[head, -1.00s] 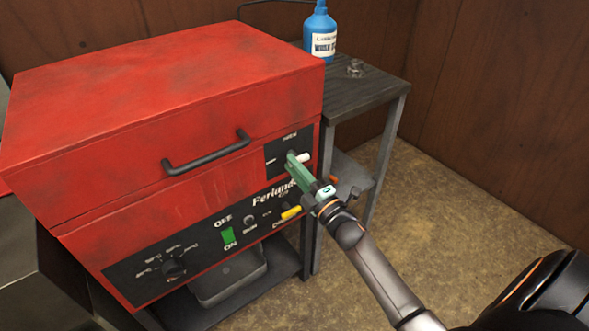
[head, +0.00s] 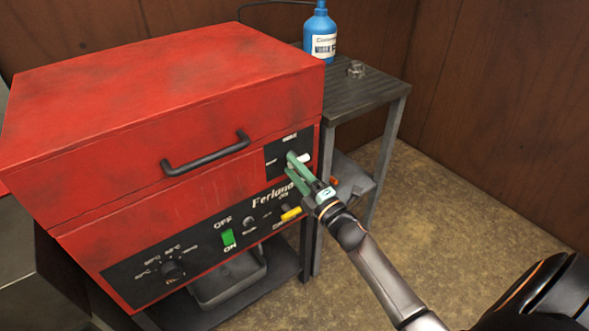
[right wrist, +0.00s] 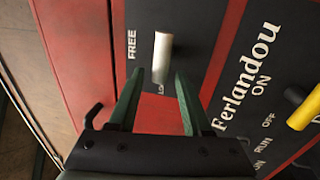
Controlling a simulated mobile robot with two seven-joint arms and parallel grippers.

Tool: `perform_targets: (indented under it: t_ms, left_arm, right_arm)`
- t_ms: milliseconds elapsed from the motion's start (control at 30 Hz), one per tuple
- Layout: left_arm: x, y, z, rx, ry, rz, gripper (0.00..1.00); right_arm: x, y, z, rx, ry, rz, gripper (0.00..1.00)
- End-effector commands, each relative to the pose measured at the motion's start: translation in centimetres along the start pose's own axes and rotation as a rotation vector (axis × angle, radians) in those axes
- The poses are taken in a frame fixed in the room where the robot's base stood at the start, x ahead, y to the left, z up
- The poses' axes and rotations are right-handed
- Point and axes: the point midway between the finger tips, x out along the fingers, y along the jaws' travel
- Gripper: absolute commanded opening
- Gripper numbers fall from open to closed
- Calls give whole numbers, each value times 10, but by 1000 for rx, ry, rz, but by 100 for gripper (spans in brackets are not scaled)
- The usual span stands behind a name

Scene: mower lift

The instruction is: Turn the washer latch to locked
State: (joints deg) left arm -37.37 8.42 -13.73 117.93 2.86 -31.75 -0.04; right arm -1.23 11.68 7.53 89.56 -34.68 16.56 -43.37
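The washer latch is a short pale lever (head: 303,157) on a small black plate at the right end of the red washer's (head: 150,110) front. In the right wrist view the lever (right wrist: 162,55) is a silver bar beside the word FREE; a second label is mostly hidden at its lower end. My right gripper (head: 289,163) has green fingers and is open at the latch. In the right wrist view its fingertips (right wrist: 157,78) lie either side of the lever's lower end, with gaps showing. Whether they touch it is unclear. My left gripper is not in view.
A black lid handle (head: 207,155) sticks out left of the latch. Below are a yellow lever (head: 291,213), a green switch (head: 228,238) and a dial (head: 173,270). A side table (head: 370,92) with a blue bottle (head: 320,35) stands behind right. Floor at right is clear.

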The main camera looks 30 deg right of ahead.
Motion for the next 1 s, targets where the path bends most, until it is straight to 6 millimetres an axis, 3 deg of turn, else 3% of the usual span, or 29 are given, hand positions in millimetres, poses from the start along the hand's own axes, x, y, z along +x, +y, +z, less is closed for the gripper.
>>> perform_targets:
  t_ms: [367, 567, 800, 1000]
  left_arm:
    - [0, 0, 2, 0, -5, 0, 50]
    - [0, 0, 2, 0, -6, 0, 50]
    - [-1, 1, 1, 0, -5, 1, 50]
    - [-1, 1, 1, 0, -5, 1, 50]
  right_arm:
    - [-6, -1, 0, 2, -1, -1, 53]
    - [-37, -1, 0, 2, -1, -4, 53]
    - [-88, -1, 0, 3, -1, -3, 53]
    - [-116, 0, 0, 1, -1, -1, 53]
